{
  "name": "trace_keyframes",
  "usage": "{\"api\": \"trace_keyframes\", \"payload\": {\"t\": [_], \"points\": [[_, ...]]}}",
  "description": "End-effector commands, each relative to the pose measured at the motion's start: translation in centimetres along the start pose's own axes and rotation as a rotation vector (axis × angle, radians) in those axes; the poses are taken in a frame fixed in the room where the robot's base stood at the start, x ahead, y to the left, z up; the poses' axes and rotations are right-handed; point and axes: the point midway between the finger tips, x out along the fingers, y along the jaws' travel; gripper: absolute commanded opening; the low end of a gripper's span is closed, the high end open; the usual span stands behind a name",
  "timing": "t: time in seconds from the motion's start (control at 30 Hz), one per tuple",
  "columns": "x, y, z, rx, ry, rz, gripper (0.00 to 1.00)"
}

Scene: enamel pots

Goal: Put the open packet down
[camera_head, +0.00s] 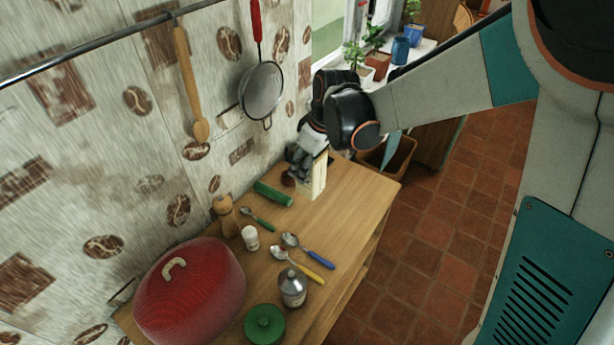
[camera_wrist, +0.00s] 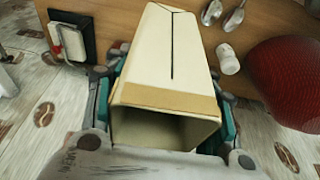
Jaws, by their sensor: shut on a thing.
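The open packet (camera_head: 317,178) is a tall cream box, upright over the far end of the wooden counter. My gripper (camera_head: 304,164) is shut on it from the wall side. In the wrist view the packet (camera_wrist: 160,65) fills the middle, its open mouth facing the camera and looking dark and empty. Gripper fingers lie along both of its sides. The packet's base is at or very near the counter top; I cannot tell whether it touches.
Bare wood lies right of the packet.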

Motion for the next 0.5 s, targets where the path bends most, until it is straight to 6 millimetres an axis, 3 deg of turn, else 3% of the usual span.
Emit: {"api": "trace_keyframes", "payload": {"t": [0.03, 0.2, 0.5], "points": [[-1.5, 0.0, -0.4, 0.000, 0.000, 0.000, 0.10], [-4.0, 0.0, -1.1, 0.000, 0.000, 0.000, 0.10], [-5.2, 0.1, -1.3, 0.010, -0.001, 0.003, 0.10]]}}
